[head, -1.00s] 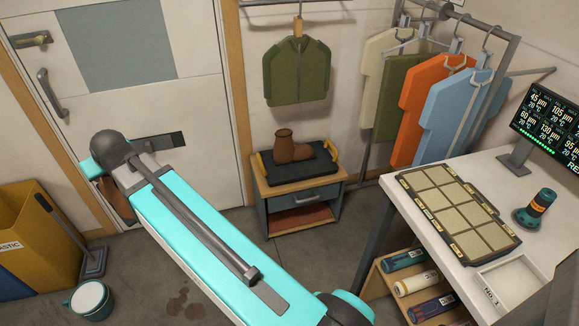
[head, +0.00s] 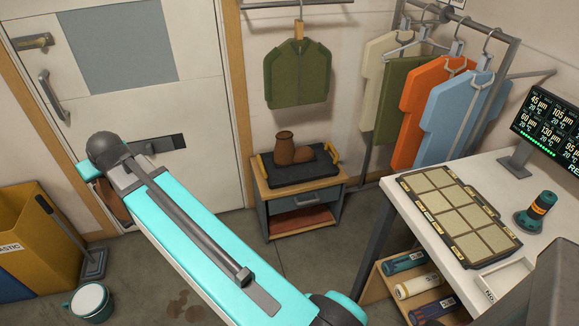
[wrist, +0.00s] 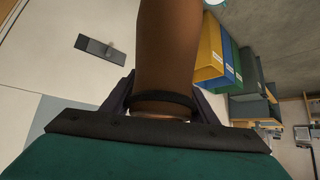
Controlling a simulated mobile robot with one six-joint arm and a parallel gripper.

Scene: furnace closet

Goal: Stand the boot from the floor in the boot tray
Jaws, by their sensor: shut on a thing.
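My gripper (wrist: 163,103) is shut on a brown boot (wrist: 168,50), its two dark fingers on either side of the boot's shaft near a dark band. The rest of that boot runs out of the top of the wrist view. In the head view, part of the held boot (head: 117,207) shows at the left behind my arm, which hides the gripper there. The boot tray (head: 300,172), dark with yellow handles, lies on a small cabinet by the wall. Another brown boot (head: 285,149) stands upright in it, towards the middle and back.
The small cabinet (head: 274,216) has a drawer and an open shelf. A worktable (head: 410,222) is at the right, with a bottle rack below. Some floor before the cabinet is clear.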

